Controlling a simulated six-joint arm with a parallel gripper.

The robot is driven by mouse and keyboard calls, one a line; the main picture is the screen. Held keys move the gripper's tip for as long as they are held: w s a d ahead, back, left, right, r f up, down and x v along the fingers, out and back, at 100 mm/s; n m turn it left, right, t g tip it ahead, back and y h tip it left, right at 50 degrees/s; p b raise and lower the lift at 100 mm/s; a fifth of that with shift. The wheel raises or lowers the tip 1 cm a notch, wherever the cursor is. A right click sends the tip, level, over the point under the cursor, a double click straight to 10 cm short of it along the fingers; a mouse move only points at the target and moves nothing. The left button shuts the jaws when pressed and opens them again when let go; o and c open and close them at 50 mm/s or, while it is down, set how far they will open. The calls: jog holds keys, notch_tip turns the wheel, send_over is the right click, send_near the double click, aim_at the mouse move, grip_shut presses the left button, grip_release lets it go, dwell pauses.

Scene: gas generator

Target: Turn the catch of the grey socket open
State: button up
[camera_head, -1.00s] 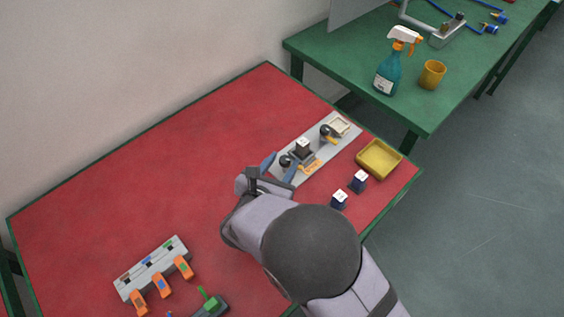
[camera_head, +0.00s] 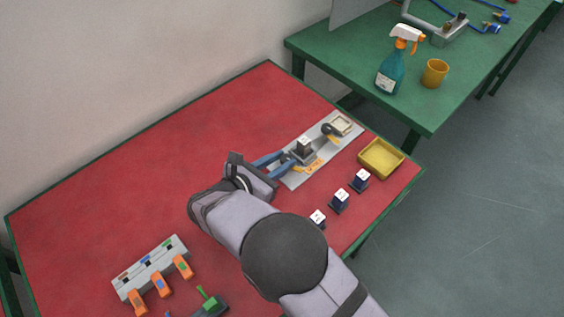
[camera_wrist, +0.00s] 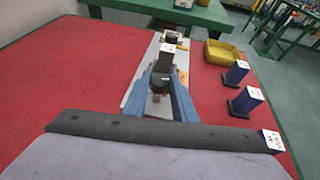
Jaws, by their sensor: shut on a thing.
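The grey mounting plate (camera_head: 349,138) lies on the red table. A dark block with a white top stands upright in the grey socket (camera_head: 302,155) near the plate's middle. It also shows in the wrist view (camera_wrist: 168,48). My gripper (camera_head: 289,161) has two blue fingers reaching over the plate's near end. In the wrist view, the fingers (camera_wrist: 160,84) are on either side of a dark round-topped catch (camera_wrist: 160,80), just in front of the block, and are shut on it. The catch's lower part and its exact angle are hidden between the fingers.
Another dark knob (camera_head: 328,129) and a pale square tray (camera_head: 341,124) are at the plate's far end. A yellow tray (camera_head: 381,158) and several dark blocks (camera_head: 340,200) stand to the right. A grey rack (camera_head: 150,268) with orange pieces is at lower left.

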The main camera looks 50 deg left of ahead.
jog(key=shift+a+f+m+h+b, duration=0.1)
jog(key=shift+a+m+h+b, duration=0.05)
jog(key=shift+m+h+b, duration=0.55)
jog(key=shift+a+m+h+b, duration=0.15)
jog(key=shift+m+h+b, duration=0.3)
jog(key=shift+m+h, duration=0.45)
jog(key=shift+m+h+b, duration=0.3)
jog(key=shift+h+b, duration=0.05)
jog(key=shift+h, duration=0.25)
jog(key=o, duration=1)
jog(key=shift+r, duration=0.2)
jog(key=shift+o, duration=0.2)
jog(key=shift+s+a+r, duration=0.1)
jog(key=shift+s+a, duration=0.1)
jog(key=shift+s, duration=0.35)
jog(key=shift+b+v, duration=0.75)
jog(key=shift+v, duration=2.3)
jog(key=shift+r, duration=0.15)
